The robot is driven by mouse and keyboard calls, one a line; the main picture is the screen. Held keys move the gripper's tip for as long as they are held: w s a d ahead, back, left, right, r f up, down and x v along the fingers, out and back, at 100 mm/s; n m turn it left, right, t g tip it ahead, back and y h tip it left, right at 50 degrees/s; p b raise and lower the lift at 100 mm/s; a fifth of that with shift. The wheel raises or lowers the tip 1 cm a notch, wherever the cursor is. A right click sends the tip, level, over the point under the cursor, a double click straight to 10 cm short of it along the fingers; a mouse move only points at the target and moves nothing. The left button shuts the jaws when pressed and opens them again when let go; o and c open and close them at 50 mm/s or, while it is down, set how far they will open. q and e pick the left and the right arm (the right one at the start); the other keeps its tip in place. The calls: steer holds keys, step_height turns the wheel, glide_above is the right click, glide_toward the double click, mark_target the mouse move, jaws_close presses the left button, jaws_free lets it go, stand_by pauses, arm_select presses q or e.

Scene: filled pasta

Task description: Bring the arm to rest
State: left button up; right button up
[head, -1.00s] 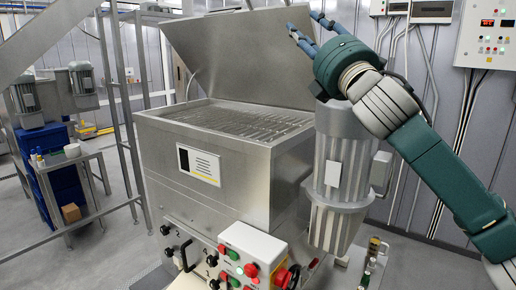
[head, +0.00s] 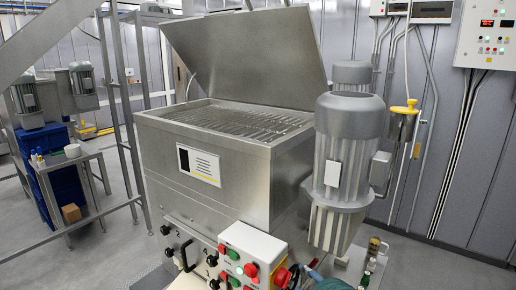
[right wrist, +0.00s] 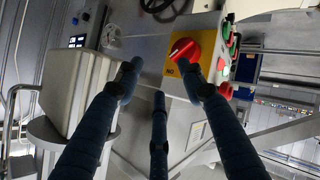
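My right gripper (right wrist: 158,80) shows in the right wrist view with its three dark blue fingers spread and nothing held between them. Its fingertips appear in front of the machine's control panel, near a red rotary switch (right wrist: 185,50) on a yellow plate; I cannot tell how far apart they are. In the head view only a small teal piece of my right arm (head: 332,285) shows at the bottom edge, beside the control box. My left arm and left gripper are in neither view.
A steel machine (head: 235,145) with its lid (head: 245,58) raised fills the middle. A grey motor (head: 345,160) stands at its right. A white control box (head: 255,245) with buttons and a red switch (head: 284,277) is at the front. A small table (head: 75,158) stands left.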

steer(key=s+d+f+m+g+h, duration=0.1)
steer(key=s+d+f+m+g, duration=0.2)
steer(key=s+f, duration=0.5)
steer(key=s+d+f+m+g, duration=0.2)
steer(key=s+f+m+g, duration=0.15)
steer(key=s, duration=0.95)
steer(key=s+d+f+m+g+h, duration=0.1)
steer(key=s+d+f+m+g, duration=0.15)
steer(key=s+f, duration=0.6)
steer(key=s+f+b, duration=0.2)
steer(key=f+b, duration=0.2)
steer(key=f, duration=1.4)
steer(key=s+f+b, duration=0.3)
steer(key=f+b, duration=0.2)
steer(key=f, duration=1.3)
steer(key=s+d+f+g+b, duration=0.1)
steer(key=s+d+f+b, duration=0.2)
steer(key=s+f, duration=1.3)
step_height(320, 180, down, 4)
steer(key=shift+r+n+g+b, duration=0.2)
steer(key=shift+n+g+b, duration=0.15)
steer(key=shift+b, duration=0.9)
steer(key=shift+d, duration=0.1)
